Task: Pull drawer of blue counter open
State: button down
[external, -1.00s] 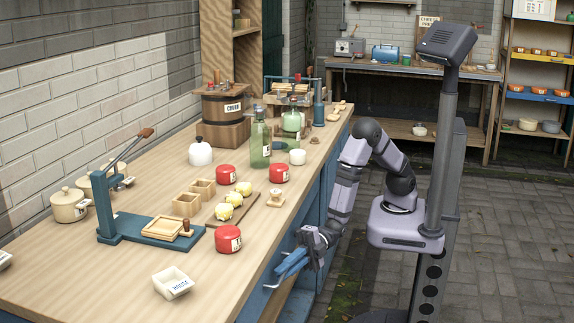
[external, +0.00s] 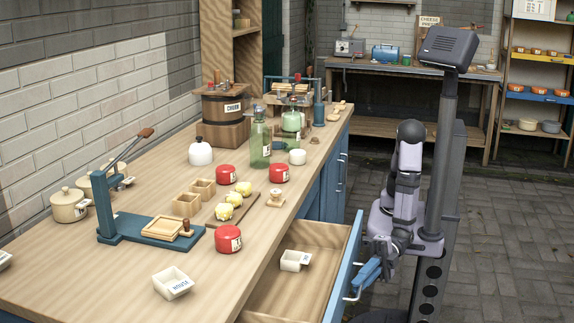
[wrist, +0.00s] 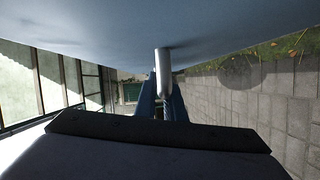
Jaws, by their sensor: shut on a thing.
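The blue counter (external: 313,203) has its near drawer (external: 318,235) pulled well out toward the right, with its wooden inside showing. The drawer has a blue front and a metal handle (external: 353,291). My gripper (external: 364,280) is at the handle, with its blue fingers shut on it. In the wrist view the metal handle (wrist: 163,68) stands out from the blue drawer front (wrist: 110,28), and my gripper's fingers (wrist: 162,100) are on both sides of it. A small white box (external: 295,261) sits inside the drawer.
On the wooden top are a white labelled box (external: 173,283), a blue press (external: 150,228), several red tins (external: 228,239), green bottles (external: 260,143) and a churn (external: 221,105). The paved floor (external: 500,230) to the right is open.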

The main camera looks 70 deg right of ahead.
jog(key=shift+s, duration=2.05)
jog(key=c, duration=1.8)
grip_release()
jog(key=shift+c, duration=0.2)
